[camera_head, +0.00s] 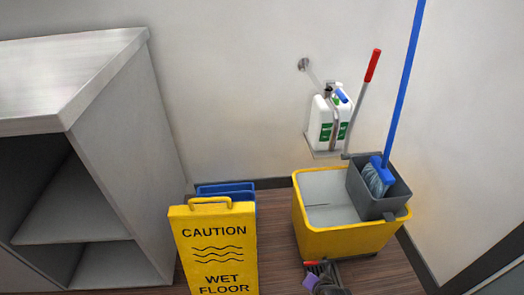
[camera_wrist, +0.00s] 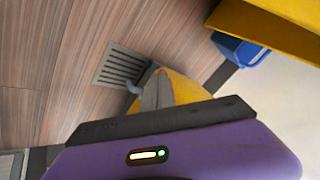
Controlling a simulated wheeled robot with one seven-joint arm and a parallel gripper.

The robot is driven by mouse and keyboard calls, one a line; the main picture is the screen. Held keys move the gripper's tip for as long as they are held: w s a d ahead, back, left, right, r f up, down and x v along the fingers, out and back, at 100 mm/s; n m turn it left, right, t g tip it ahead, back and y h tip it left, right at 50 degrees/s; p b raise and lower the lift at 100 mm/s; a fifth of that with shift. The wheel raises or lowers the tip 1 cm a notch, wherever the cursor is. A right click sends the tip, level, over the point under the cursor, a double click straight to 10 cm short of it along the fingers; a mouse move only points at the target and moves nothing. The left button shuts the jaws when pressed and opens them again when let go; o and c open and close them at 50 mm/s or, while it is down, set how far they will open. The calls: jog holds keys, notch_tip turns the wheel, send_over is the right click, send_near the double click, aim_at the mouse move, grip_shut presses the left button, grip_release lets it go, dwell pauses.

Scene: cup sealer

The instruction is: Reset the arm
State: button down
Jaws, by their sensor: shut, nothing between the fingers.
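My gripper (camera_wrist: 160,75) shows in the wrist view, with its purple body along the bottom edge and its narrow grey fingers together in the middle. The fingers are shut with nothing held between them. They point over the wood floor, near a grey floor grate (camera_wrist: 122,65). In the head view, a purple, red and dark part at the bottom edge, in front of the yellow mop bucket (camera_head: 345,241), looks like part of my arm or gripper; most of it is cut off.
A yellow wet-floor sign (camera_head: 214,255) stands left of the bucket, with a blue bin (camera_head: 226,188) behind it. A blue-handled mop (camera_head: 404,80) stands in the bucket's grey wringer (camera_head: 378,205). A white jug (camera_head: 328,124) is on the wall. A grey shelf unit (camera_head: 118,160) is at left.

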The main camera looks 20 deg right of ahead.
jog(key=w+d+r+n+t, duration=0.1)
jog(key=w+r+n+t, duration=0.15)
jog(key=w+r, duration=0.35)
jog(key=s+a+r+n+t+h, duration=0.1)
jog(key=s+r+n+t, duration=0.15)
jog(key=s+r, duration=0.45)
jog(key=s+a+r+n+t+y, duration=0.1)
jog(key=s+a+r+n+t, duration=0.3)
jog(key=s+r, duration=1)
jog(key=s+a+r+n+g+y, duration=0.15)
jog(key=s+a+r, duration=0.35)
jog(key=s+r, duration=0.95)
notch_tip(320, 180, up, 22)
jog(key=p, duration=2.2)
jog(key=shift+w+a+r, duration=0.15)
jog(key=shift+w+r, duration=0.05)
jog(key=shift+w, duration=0.15)
